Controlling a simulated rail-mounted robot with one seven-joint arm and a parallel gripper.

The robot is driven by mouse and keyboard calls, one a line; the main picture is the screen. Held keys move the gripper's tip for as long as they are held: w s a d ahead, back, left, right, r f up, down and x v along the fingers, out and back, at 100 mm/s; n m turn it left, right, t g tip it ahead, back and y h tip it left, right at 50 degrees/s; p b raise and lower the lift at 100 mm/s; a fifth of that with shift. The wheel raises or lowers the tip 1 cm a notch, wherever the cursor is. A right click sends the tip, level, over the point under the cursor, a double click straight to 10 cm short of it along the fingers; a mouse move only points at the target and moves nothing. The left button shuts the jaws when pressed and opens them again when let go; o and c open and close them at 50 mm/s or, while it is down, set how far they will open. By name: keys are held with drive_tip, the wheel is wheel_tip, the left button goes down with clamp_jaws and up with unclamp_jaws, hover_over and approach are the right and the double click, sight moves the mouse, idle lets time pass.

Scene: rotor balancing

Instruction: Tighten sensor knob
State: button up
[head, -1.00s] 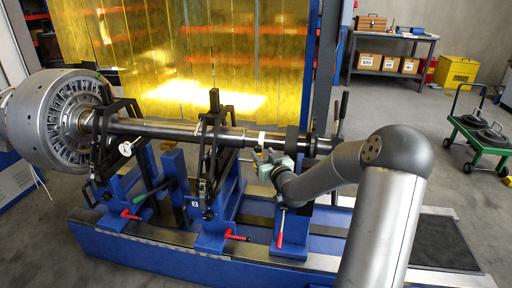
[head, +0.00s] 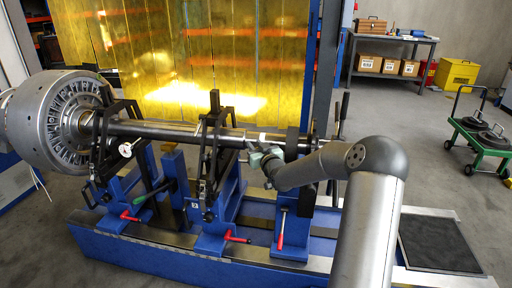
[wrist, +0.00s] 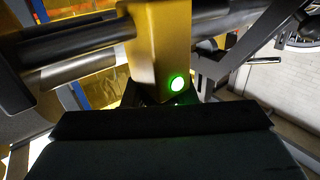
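My gripper (head: 262,157) is just below the rotor shaft (head: 180,131), near its right end, in front of the right pedestal. In the wrist view a yellow block (wrist: 158,45) with a green-lit round spot (wrist: 176,83) is straight ahead, with the dark gripper part (wrist: 165,135) across the bottom. I cannot tell whether this block is the sensor. No knob can be made out clearly; it may be hidden behind the gripper. Whether the fingers are open or shut does not show, nor whether they touch the block.
The bladed rotor (head: 62,108) is at the shaft's left end. Black bearing frames (head: 212,150) stand on the blue machine bed (head: 170,255). Red-handled levers (head: 236,237) stick out in front. A green cart (head: 482,138) stands on the floor at right, clear of the arm.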

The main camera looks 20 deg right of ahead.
drive_tip(key=shift+f+h+b, duration=0.1)
drive_tip(key=shift+h+b, duration=0.2)
drive_tip(key=shift+b, duration=0.25)
drive_tip(key=m+h+b, duration=0.2)
drive_tip(key=shift+f+b, duration=0.1)
drive_tip(key=shift+b, duration=0.25)
drive_tip(key=m+g+h+b, duration=0.1)
drive_tip(key=h, duration=0.2)
drive_tip(key=shift+m, duration=0.3)
drive_tip(key=m+h, duration=0.1)
drive_tip(key=g+h, duration=0.1)
drive_tip(key=m+h, duration=0.1)
drive_tip(key=shift+s+d+r+m+g+h, duration=0.1)
drive_tip(key=shift+d+r+m+g+h, duration=0.2)
drive_tip(key=shift+g, duration=0.1)
drive_tip(key=shift+s+d+m+g+h+p, duration=0.1)
drive_tip(key=shift+d+m+g+h+p, duration=0.1)
drive_tip(key=shift+m+g+h+p, duration=0.6)
drive_tip(key=shift+s+d+m+g+h+p, duration=0.15)
drive_tip(key=shift+m+g+h+p, duration=0.45)
drive_tip(key=shift+h, duration=0.4)
drive_tip(key=shift+d, duration=0.1)
drive_tip(key=o, duration=1)
drive_tip(key=shift+f, duration=0.1)
